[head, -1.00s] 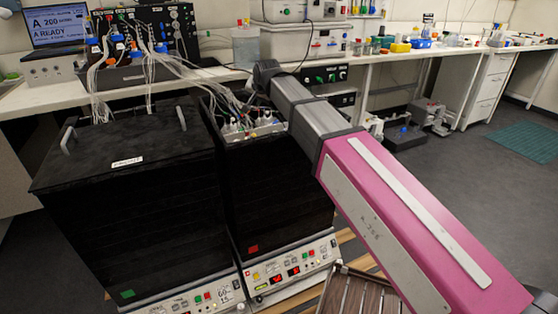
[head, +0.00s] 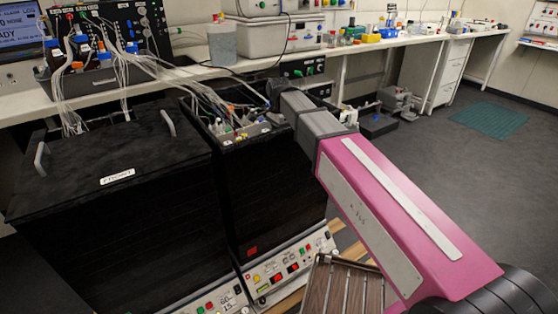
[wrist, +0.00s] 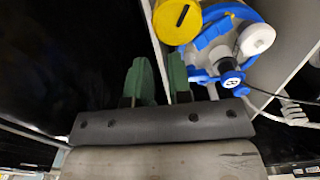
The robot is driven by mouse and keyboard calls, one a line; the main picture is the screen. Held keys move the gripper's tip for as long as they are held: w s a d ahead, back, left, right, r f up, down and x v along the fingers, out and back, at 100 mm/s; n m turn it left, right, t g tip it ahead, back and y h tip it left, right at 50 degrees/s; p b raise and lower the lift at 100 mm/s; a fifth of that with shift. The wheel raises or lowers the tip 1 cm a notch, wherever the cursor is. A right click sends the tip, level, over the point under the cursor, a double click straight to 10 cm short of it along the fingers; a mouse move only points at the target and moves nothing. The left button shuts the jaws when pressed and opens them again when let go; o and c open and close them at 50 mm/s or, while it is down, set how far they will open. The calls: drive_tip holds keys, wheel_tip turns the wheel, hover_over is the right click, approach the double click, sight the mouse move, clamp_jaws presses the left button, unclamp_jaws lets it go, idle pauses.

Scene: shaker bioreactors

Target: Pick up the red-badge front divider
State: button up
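The red-badge front divider (head: 275,195) is a black upright panel on the front of the narrower box in the head view. Its small red badge (head: 252,251) sits low on its face. It stands in place above the lit control panel. A dark panel lies to the left; I cannot tell whether the fingers touch the edge.
A yellow cap (wrist: 177,20) and a blue clamp (wrist: 225,45) sit close right of the fingers. A larger black box with handles (head: 110,185) stands left. Tubes run to the bench (head: 190,75) behind. A slatted wooden rack (head: 345,287) is at the front. Floor is free at right.

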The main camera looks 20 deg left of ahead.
wheel_tip(320, 180, down, 6)
drive_tip(key=shift+d, duration=0.1)
clamp_jaws()
idle(0.4)
